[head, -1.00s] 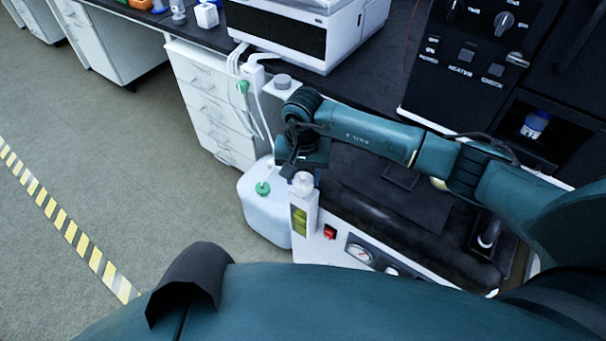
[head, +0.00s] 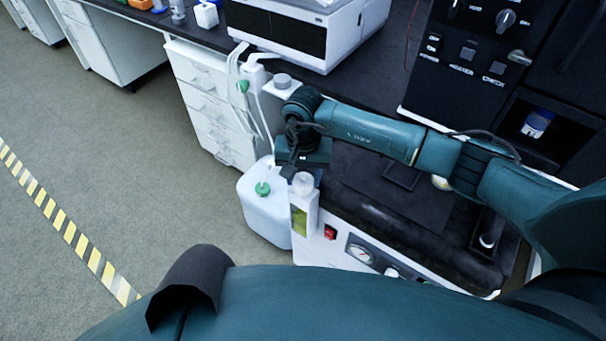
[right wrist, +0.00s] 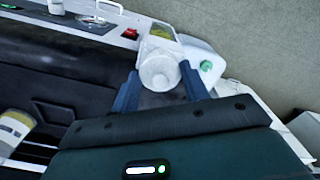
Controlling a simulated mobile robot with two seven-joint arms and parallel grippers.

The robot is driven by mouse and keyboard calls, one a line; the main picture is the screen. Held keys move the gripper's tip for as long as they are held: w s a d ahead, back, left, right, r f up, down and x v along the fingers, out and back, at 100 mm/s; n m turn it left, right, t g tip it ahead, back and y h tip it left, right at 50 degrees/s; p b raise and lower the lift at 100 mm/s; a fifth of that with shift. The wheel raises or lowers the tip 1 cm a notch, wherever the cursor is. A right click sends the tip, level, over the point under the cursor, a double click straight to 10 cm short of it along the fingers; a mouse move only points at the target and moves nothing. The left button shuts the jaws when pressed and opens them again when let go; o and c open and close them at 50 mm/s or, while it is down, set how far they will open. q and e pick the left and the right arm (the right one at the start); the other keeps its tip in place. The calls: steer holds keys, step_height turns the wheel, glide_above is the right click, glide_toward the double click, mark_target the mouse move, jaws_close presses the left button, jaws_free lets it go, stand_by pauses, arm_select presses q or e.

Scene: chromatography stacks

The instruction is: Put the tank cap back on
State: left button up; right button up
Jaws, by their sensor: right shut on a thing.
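The tank (head: 301,222) is a narrow white box with a yellow-green window, at the front left corner of the white bench unit in the head view. A whitish round cap (head: 303,184) shows at the tank's top. My right gripper (head: 302,168) is at the cap, pointing down, and its fingers are largely hidden by its own body. In the right wrist view the cap (right wrist: 158,71) is between the two blue fingers of my gripper (right wrist: 160,88), which is shut on it. I cannot tell whether the cap is seated or slightly above the opening. My left gripper is out of view.
A white canister (head: 262,212) with a green cap stands on the floor left of the tank, with tubes above. The bench unit carries a red switch (head: 330,232) and a dial (head: 360,252). White drawers (head: 212,105) stand behind. The floor at left is open.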

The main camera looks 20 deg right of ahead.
stand_by(0.8)
steer(key=o, duration=1.5)
steer(key=shift+r, duration=0.15)
steer(key=shift+r+p, duration=1.55)
steer(key=shift+r, duration=1.85)
jaws_close()
